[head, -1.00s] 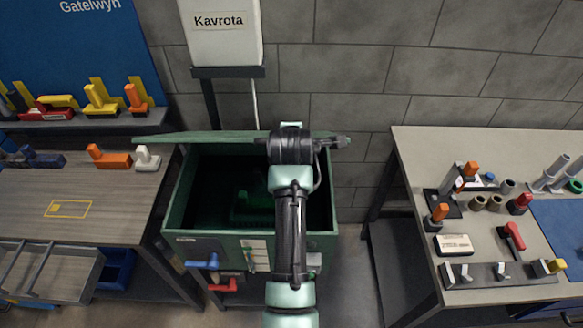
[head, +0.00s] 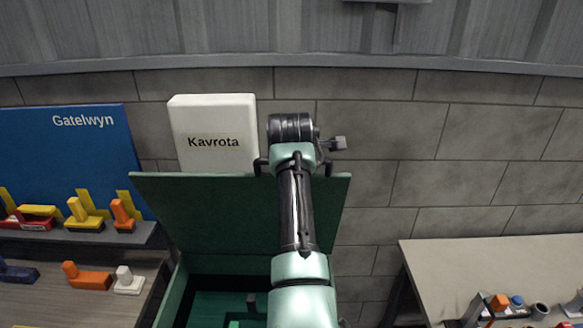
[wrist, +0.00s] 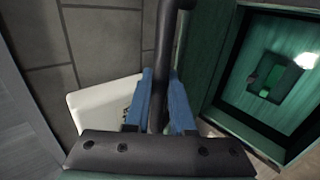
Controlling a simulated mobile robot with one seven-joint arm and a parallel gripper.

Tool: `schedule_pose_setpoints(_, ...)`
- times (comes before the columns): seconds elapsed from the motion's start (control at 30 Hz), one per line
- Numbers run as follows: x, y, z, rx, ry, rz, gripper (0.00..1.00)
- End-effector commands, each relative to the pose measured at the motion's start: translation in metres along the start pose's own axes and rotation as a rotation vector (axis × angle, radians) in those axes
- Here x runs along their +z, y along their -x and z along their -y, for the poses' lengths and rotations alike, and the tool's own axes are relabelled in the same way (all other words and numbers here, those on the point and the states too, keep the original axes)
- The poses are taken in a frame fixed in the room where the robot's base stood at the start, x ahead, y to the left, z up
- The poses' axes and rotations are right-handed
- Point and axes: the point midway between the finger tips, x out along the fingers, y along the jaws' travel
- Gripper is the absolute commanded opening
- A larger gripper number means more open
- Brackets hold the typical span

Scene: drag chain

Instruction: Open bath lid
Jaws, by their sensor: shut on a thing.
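The green bath lid (head: 210,215) is raised and stands steeply tilted above the green bath (head: 172,295) in the head view. The bath's dark interior shows below it. A dark handle (head: 259,167) sits at the lid's upper edge, partly hidden by my arm. In the wrist view, the blue fingers of my gripper (wrist: 160,84) are on either side of the dark handle bar (wrist: 165,40) and shut on it. The lid (wrist: 207,50) and the open bath (wrist: 228,118) are to the right there. The fingertips are hidden behind my arm in the head view.
A white Kavrota box (head: 213,110) is behind the lid, against the grey block wall. A side table (head: 85,262) with coloured blocks stands left, under a blue Gatelwyn board (head: 85,155). A workbench (head: 470,270) is at right. The wall between is bare.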

Motion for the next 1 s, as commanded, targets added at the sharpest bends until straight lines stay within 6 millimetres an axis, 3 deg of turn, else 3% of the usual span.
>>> schedule_pose_setpoints(0.53,-0.0010,-0.0004,-0.0003,-0.004,0.001,-0.002,0.00)
schedule_pose_setpoints(0.57,-0.0010,-0.0004,-0.0002,-0.004,0.001,-0.002,0.26)
schedule_pose_setpoints(0.7,-0.0009,-0.0004,-0.0002,-0.004,0.001,-0.001,0.51)
schedule_pose_setpoints(1.0,-0.0004,0.0003,-0.0007,-0.003,0.000,-0.001,0.51)
